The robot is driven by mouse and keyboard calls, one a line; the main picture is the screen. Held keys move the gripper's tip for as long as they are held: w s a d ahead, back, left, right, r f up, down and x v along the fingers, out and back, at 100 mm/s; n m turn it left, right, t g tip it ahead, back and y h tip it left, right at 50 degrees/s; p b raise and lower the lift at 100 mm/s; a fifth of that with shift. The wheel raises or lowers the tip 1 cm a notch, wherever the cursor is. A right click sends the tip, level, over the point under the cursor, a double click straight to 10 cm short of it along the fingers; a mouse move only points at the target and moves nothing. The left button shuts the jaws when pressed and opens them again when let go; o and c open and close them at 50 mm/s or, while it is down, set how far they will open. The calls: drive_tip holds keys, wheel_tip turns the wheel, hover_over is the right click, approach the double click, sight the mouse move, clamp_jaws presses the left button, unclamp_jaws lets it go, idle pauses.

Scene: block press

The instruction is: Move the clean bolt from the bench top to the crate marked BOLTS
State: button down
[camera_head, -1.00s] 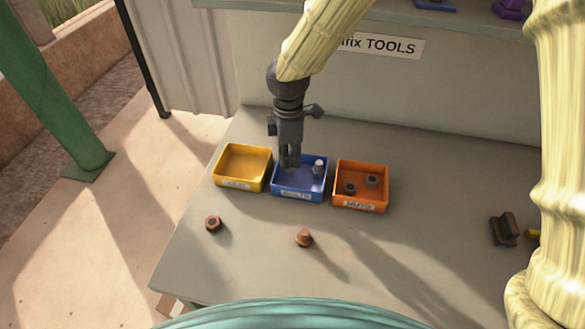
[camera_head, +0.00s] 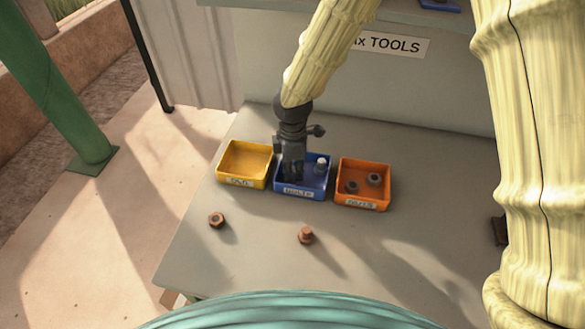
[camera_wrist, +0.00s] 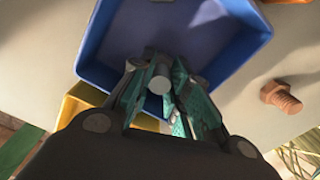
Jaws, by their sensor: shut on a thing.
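The blue crate (camera_head: 302,194) stands between the yellow and orange crates on the bench; its label is blurred but seems to read BOLTS. My gripper (camera_head: 293,178) points down into its left part. In the wrist view, my gripper (camera_wrist: 160,92) is shut on a grey bolt (camera_wrist: 160,78), seen end-on between the fingers, over the blue crate (camera_wrist: 205,30). The fingers hide most of the held bolt, and I cannot tell if it touches the crate floor.
A rusty bolt (camera_head: 306,235) stands on the bench (camera_head: 255,255) in front of the crates; a rusty nut (camera_head: 216,220) lies to its left. The yellow crate (camera_head: 240,182) looks empty. The orange crate (camera_head: 361,204) holds two dark nuts. A dark object (camera_head: 499,230) is partly hidden at right.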

sight(293, 169)
drive_tip(key=c, duration=1.4)
unclamp_jaws()
drive_tip(key=shift+f, duration=0.1)
drive_tip(key=shift+o, duration=0.2)
wheel_tip(293, 169, up, 12)
drive_tip(key=b, duration=0.1)
drive_tip(key=shift+b, duration=0.4)
